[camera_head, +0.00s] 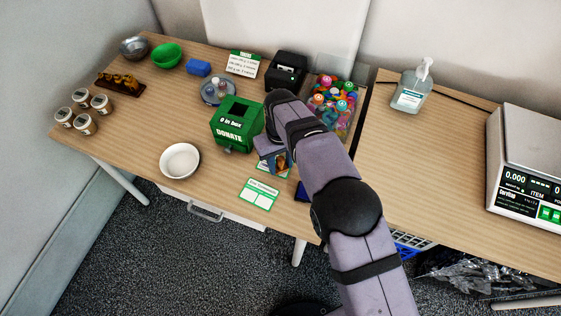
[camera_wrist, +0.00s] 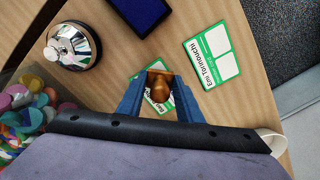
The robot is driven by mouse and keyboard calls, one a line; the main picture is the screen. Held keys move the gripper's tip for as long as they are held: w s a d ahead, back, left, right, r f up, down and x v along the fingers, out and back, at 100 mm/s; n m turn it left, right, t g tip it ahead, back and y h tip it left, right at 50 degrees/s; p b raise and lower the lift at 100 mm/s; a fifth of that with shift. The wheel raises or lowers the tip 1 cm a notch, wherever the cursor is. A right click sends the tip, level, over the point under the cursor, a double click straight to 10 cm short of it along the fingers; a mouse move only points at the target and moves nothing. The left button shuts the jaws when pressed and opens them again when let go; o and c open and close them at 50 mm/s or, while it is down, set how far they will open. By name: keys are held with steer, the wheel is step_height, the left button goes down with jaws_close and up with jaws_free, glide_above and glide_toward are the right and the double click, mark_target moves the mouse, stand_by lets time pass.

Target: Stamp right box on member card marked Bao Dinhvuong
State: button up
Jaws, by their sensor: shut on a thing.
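My gripper (camera_wrist: 158,98) has its two blue fingers shut on a wooden stamp (camera_wrist: 158,87), brown with a rounded handle. The stamp is over a green-bordered white card (camera_wrist: 147,111) and hides most of it. Only a bit of its name shows, seemingly starting with "Ba". I cannot tell whether the stamp touches the card. In the head view my gripper (camera_head: 274,158) is partly behind my arm, beside the green donation box. A second card (camera_wrist: 212,55), seemingly marked Emi Tominouchi, lies clear with two blank boxes; it also shows in the head view (camera_head: 258,194).
The green donation box (camera_head: 237,125) stands just left of my gripper, with a white bowl (camera_head: 180,160) farther left. A silver bell (camera_wrist: 72,45), a dark blue pad (camera_wrist: 142,8) and a bin of colourful items (camera_head: 337,92) are close by. The desk's front edge is near the cards.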

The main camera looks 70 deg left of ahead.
steer(key=shift+f, duration=0.5)
stand_by(0.8)
steer(key=shift+r+p, duration=2)
steer(key=shift+r, duration=1.55)
